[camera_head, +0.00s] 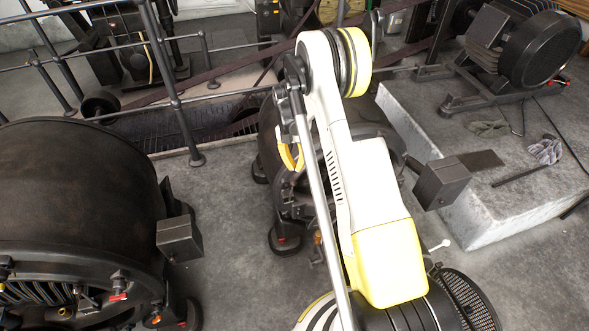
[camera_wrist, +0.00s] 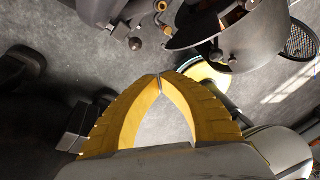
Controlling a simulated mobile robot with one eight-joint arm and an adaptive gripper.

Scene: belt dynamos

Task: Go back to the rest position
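My gripper (camera_wrist: 160,77) shows in the wrist view with its two yellow curved fingers meeting at the tips. Nothing shows between them; grey floor is seen through the gap behind the tips. In the head view part of the yellow gripper (camera_head: 291,157) shows left of my white arm, over the middle dynamo (camera_head: 272,145). My arm hides much of that dynamo. I cannot tell how far the gripper is from it. The arm is bent, rising from my body and folding down beyond its elbow.
A large dark dynamo (camera_head: 80,190) stands at the left. At the right a concrete plinth (camera_head: 480,215) carries a black motor (camera_head: 535,45), gloves (camera_head: 545,150) and tools. Metal railings (camera_head: 165,75) and belts run behind. Grey floor (camera_head: 225,230) is clear between the left and middle dynamos.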

